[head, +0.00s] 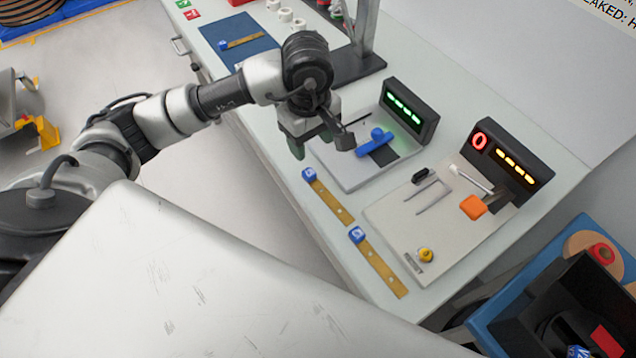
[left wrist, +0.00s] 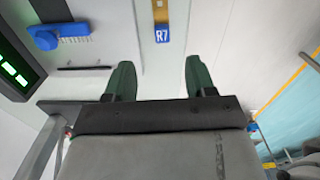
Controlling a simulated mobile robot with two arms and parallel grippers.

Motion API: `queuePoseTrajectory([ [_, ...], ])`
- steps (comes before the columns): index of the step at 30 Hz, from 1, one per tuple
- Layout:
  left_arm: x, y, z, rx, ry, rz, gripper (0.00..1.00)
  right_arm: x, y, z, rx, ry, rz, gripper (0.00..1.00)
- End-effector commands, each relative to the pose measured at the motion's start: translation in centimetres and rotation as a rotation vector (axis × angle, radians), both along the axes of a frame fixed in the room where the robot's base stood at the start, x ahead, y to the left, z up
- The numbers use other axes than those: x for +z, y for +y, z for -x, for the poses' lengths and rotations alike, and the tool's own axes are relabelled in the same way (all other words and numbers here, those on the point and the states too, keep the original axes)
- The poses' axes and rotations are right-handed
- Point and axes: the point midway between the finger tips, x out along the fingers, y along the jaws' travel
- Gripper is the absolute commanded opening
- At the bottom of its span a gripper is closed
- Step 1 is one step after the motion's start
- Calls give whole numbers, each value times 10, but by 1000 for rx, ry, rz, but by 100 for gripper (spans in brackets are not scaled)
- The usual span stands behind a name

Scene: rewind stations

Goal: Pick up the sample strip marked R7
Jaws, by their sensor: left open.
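The strip marked R7 (left wrist: 162,34) shows at the top of the left wrist view, its blue tag nearest me and its gold band running out of frame. In the head view it appears to be the gold strip with a blue tag (head: 328,199) lying on the bench's near edge; its mark is too small to read there. My left gripper (head: 320,146) is open and empty, above the bench and just behind that tag. In the left wrist view, the gripper's green fingers (left wrist: 160,80) are apart, with the tag beyond the gap between them. My right gripper is not in view.
A second tagged gold strip (head: 381,266) lies nearer, beside the orange-lit station (head: 400,222). A third strip (head: 243,41) lies on a blue mat at the back. The green-lit station (head: 347,181) with a blue part stands close right of my left gripper. A post stands behind.

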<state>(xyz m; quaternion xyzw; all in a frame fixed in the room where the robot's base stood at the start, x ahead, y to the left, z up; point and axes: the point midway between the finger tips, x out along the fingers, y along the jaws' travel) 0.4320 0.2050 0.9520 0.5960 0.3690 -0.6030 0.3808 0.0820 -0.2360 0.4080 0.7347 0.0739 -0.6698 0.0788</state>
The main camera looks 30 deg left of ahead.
Motion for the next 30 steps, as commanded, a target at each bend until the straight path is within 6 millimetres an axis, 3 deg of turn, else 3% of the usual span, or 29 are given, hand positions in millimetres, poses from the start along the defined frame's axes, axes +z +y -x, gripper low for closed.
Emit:
queuePoseTrajectory([
  [10, -45, 4, 0, 2, 6, -23, 55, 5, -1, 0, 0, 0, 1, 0],
  [17, -63, 2, 1, 1, 5, -20, 55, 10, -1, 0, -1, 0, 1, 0],
  [24, -98, -2, 3, 2, 4, -19, 55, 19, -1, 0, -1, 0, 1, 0],
  [30, -107, -2, 3, 0, 1, -19, 55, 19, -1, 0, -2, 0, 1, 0],
])
